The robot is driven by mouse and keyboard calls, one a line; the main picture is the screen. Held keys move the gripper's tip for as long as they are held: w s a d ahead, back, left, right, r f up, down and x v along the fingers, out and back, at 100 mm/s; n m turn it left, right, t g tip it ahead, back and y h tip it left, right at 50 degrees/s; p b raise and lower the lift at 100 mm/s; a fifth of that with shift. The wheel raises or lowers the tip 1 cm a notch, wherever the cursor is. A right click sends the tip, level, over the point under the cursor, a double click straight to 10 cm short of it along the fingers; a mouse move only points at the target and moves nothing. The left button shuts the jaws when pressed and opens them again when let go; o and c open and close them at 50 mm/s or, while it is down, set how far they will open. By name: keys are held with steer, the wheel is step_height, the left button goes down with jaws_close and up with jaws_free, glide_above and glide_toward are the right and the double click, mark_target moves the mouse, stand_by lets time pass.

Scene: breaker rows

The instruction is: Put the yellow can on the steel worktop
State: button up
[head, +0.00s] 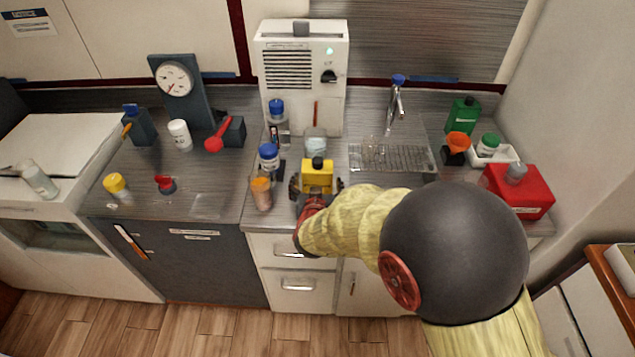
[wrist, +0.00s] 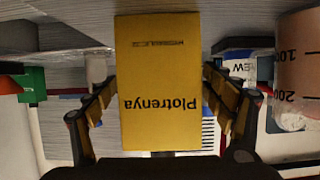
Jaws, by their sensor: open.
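The yellow can (head: 317,172) is box-shaped with a black cap and is upright near the front edge of the steel worktop (head: 225,190). In the wrist view the yellow can (wrist: 160,50) fills the middle, its lettering upside down. My gripper (head: 316,186) is open, with one finger on each side of the can. In the wrist view my gripper's (wrist: 160,92) fingers lie close beside the can's sides. I cannot tell whether they touch it. The can's base is hidden in the head view by my gripper.
A beaker of orange-brown liquid (head: 261,193) and a blue-capped jar (head: 268,158) stand close left of the can. A white machine (head: 302,75) is behind, a drying rack (head: 392,158) to the right, and a red can (head: 517,190) at far right. The worktop has bare room left of the beaker.

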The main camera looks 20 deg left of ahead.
steer(key=p+v, duration=0.3)
steer(key=v, duration=0.9)
steer(key=s+d+r+g+y, duration=0.2)
steer(key=d+r+g, duration=0.2)
steer(key=d+r, duration=0.95)
steer(key=s+d+r+m+g+h, duration=0.2)
steer(key=s+d+h, duration=0.3)
steer(key=s+d, duration=1.3)
steer(key=d+g, duration=0.1)
steer(key=d, duration=0.1)
steer(key=shift+d+r+m, duration=0.3)
steer(key=shift+d, duration=0.05)
steer(key=shift+c, duration=0.2)
